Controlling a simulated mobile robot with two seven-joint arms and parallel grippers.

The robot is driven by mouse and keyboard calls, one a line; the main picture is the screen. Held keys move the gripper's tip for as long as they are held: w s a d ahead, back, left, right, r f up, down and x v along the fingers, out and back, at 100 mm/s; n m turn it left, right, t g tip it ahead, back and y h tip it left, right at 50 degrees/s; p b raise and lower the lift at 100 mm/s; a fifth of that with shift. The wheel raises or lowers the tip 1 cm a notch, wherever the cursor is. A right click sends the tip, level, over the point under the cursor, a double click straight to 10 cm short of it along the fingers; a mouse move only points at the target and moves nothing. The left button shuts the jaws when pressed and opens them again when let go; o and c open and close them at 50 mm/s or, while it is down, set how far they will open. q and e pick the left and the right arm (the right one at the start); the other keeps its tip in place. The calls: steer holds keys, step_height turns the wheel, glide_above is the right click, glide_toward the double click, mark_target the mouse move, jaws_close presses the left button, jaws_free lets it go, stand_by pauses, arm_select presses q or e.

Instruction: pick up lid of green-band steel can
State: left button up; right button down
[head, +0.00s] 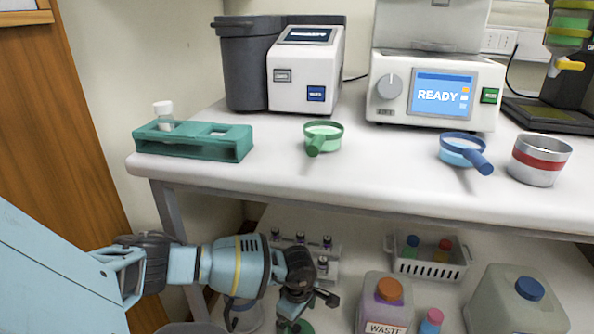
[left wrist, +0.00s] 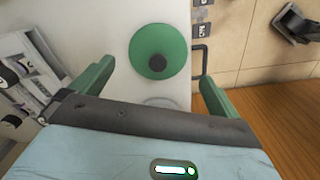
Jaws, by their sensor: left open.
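A round green lid with a dark knob (left wrist: 158,42) lies on a pale surface in the left wrist view. It appears between the fingers of my left gripper (left wrist: 157,76), which is open and empty, with a gap on both sides of the lid. In the head view my left gripper (head: 308,302) is low, under the bench top, over the lower shelf. A bit of green (head: 296,327) shows below it at the picture's bottom edge. I cannot make out a green-band steel can. My right gripper is not in view.
On the bench top stand a teal rack (head: 240,150), a green-handled cup (head: 328,138), a blue-handled cup (head: 463,150) and a red-band steel can (head: 538,172). The bench's front edge is above my left arm. Below are a vial rack (head: 325,246), a white basket (head: 430,268) and waste jugs (head: 385,312).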

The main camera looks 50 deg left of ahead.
mark_target(296, 328)
arm_select(q)
steer(key=shift+f, duration=0.9)
steer(key=f, duration=0.1)
steer(key=f+b, duration=0.1)
steer(key=f, duration=0.1)
steer(key=f+b, duration=0.1)
steer(key=shift+a+f, duration=0.2)
steer(key=shift+a, duration=0.1)
steer(key=shift+f, duration=0.25)
steer(key=shift+r, duration=0.1)
steer(key=shift+c, duration=0.8)
steer(key=c, duration=0.5)
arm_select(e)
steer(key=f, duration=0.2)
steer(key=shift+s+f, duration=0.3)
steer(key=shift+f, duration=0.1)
